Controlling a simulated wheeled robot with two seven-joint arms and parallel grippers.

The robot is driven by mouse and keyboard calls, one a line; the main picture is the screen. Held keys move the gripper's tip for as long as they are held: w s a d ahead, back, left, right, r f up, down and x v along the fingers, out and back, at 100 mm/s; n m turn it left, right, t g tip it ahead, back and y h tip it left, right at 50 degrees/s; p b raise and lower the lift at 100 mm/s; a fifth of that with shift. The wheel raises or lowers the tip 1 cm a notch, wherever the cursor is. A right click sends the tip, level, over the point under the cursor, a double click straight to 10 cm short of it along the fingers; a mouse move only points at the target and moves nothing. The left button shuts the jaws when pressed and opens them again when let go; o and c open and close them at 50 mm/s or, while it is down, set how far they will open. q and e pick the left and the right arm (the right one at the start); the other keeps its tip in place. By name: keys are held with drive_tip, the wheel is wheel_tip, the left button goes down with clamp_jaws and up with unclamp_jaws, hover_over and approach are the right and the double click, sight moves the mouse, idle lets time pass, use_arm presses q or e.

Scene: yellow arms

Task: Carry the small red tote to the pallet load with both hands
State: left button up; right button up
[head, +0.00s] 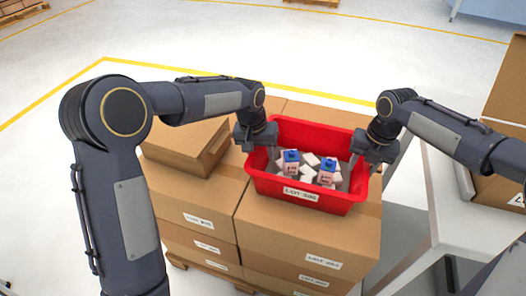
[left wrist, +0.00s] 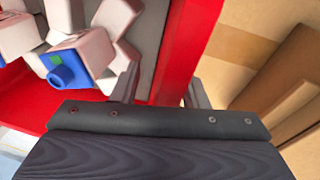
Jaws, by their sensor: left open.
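The small red tote (head: 317,200) rests on top of the pallet load's cardboard boxes (head: 310,233), toward the right side. It holds several white blocks and two blue-capped cartons (head: 291,162). My left gripper (head: 258,148) is at the tote's left wall. In the left wrist view its open fingers (left wrist: 160,90) stand on either side of the red wall (left wrist: 185,40), one inside and one outside. My right gripper (head: 366,161) is at the tote's right wall; its fingers are too small and hidden to tell their state.
A closed cardboard box (head: 185,145) sits on the load left of the tote. A grey-white table (head: 445,195) stands close on the right, with more boxes (head: 505,90) at the edge. Open floor with yellow lines (head: 300,50) lies behind the load.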

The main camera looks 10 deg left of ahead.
use_arm(q)
drive_tip(key=r, duration=0.4)
drive_tip(key=a+r, duration=0.1)
drive_tip(key=r, duration=0.2)
drive_tip(key=s+r, duration=0.1)
drive_tip(key=r, duration=0.3)
drive_tip(key=shift+s+a+r, duration=0.1)
drive_tip(key=shift+a+r, duration=0.2)
use_arm(e)
drive_tip(key=shift+d, duration=0.1)
use_arm(q)
drive_tip(key=shift+r, duration=0.1)
use_arm(e)
drive_tip(key=shift+r, duration=0.25)
wheel_tip(320, 180, up, 11)
drive_tip(key=d, duration=0.1)
drive_tip(key=shift+r, duration=0.2)
drive_tip(key=shift+s+d, duration=0.1)
